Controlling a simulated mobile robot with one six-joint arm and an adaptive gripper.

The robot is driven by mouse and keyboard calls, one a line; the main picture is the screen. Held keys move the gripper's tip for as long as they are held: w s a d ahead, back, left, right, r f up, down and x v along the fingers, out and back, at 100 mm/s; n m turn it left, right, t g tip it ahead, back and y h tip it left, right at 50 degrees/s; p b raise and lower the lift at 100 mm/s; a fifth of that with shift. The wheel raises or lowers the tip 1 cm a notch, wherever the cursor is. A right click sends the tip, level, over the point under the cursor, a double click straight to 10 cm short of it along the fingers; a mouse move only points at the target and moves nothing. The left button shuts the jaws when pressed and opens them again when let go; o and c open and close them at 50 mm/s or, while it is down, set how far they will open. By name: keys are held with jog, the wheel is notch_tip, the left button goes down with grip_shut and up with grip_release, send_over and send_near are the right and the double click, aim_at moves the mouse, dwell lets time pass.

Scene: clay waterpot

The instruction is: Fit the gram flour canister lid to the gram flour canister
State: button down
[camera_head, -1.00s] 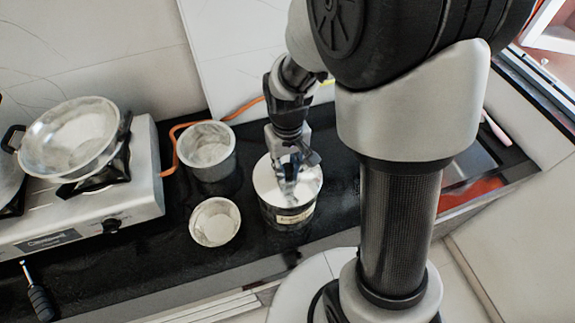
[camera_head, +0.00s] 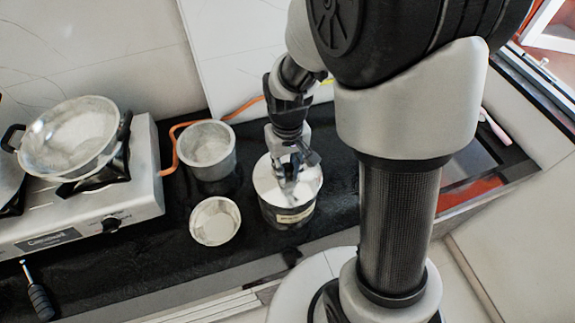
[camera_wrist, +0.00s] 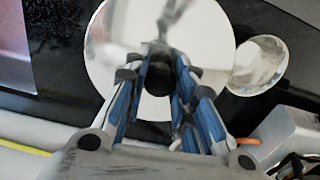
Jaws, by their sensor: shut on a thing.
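The gram flour canister (camera_head: 291,217) is a dark round canister with a pale label, standing on the black counter. Its lid (camera_head: 309,182) is a shiny pale disc lying on the canister's top; from here I cannot tell whether it is fully seated. The lid also fills the middle of the wrist view (camera_wrist: 110,62). My gripper (camera_head: 288,183) is over the lid's middle, pointing down, and is shut on the lid, apparently at a dark knob that shows between the fingers (camera_wrist: 158,78). The fingers hide most of the knob.
A metal pot (camera_head: 207,150) stands to the left behind the canister. A small bowl (camera_head: 215,221) sits close at the canister's left. A gas stove (camera_head: 105,205) with a wok (camera_head: 72,135) is farther left. An orange hose (camera_head: 172,150) runs behind the pot.

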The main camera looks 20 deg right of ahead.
dwell(0.3)
jog(key=c, duration=1.2)
grip_release()
jog(key=shift+c, duration=0.2)
notch_tip(320, 180, up, 12)
jog(key=s+r+t, duration=0.2)
jog(key=s+r, duration=0.2)
jog(key=s, duration=0.3)
jog(key=s+r+t, duration=0.2)
jog(key=s+r, duration=0.1)
jog(key=s, duration=0.5)
jog(key=shift+r+m+t, duration=0.3)
jog(key=shift+r, duration=0.05)
